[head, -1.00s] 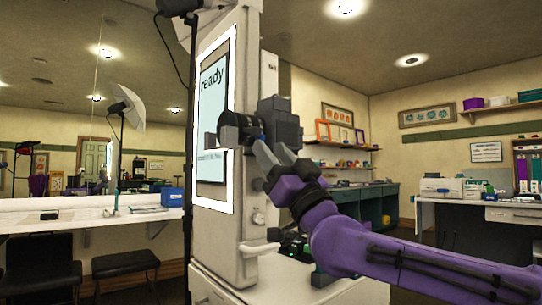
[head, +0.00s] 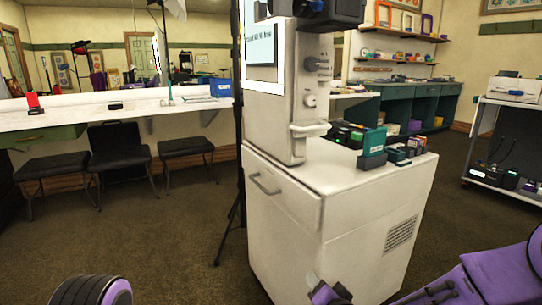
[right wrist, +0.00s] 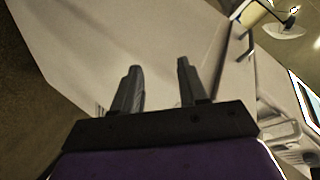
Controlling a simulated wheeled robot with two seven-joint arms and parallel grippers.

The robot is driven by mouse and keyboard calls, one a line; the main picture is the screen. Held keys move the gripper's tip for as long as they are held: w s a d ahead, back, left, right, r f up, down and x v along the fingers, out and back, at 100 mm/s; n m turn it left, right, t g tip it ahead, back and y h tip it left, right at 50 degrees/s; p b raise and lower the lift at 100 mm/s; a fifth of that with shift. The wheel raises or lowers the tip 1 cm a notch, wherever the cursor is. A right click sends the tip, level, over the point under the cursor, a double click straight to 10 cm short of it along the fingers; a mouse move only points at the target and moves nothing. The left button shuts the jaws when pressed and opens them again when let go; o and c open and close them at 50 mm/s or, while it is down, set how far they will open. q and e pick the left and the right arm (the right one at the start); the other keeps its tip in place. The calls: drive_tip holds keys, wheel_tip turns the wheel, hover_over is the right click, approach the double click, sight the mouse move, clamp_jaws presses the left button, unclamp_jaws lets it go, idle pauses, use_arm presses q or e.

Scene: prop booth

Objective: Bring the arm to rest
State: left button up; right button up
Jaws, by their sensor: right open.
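My right arm (head: 480,283) is purple and comes in low from the right in the head view. My right gripper (head: 328,292) is only partly seen at the bottom edge, in front of the white cabinet. In the right wrist view the right gripper (right wrist: 160,85) has its two dark fingers apart, with nothing between them. The pale cabinet surface lies beyond the fingers there. A purple part of my left arm (head: 90,291) shows at the bottom left of the head view; the left gripper is out of the picture.
The white cabinet (head: 282,215) carries a tall booth column (head: 285,120) and several small boxes (head: 372,147). A counter (head: 165,100) with a chair (head: 118,150) and stools stands at left. A white-topped desk (head: 510,100) stands at right. Brown carpet (head: 150,245) is open at left.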

drive_tip(key=s+d+f+g+h, duration=0.25)
drive_tip(key=s+d+f, duration=0.25)
drive_tip(key=s+f, duration=0.6)
drive_tip(key=s+d+f+g+h, duration=0.1)
drive_tip(key=s+d+f+g, duration=0.2)
drive_tip(key=s+d+f, duration=0.35)
drive_tip(key=s+d+f+g+h, duration=0.1)
drive_tip(key=s+d+f+g, duration=0.15)
drive_tip(key=s, duration=0.65)
drive_tip(key=s+d+f+g+h, duration=0.2)
drive_tip(key=s+d+f, duration=0.35)
drive_tip(key=s, duration=0.25)
wheel_tip(320, 180, up, 28)
drive_tip(key=a+p, duration=0.1)
drive_tip(key=p, duration=2.6)
drive_tip(key=shift+s+a+f+n+p, duration=0.15)
drive_tip(key=shift+s+f+n+p, duration=0.1)
drive_tip(key=shift+s+n+p, duration=0.15)
drive_tip(key=shift+o, duration=0.4)
drive_tip(key=shift+y, duration=0.25)
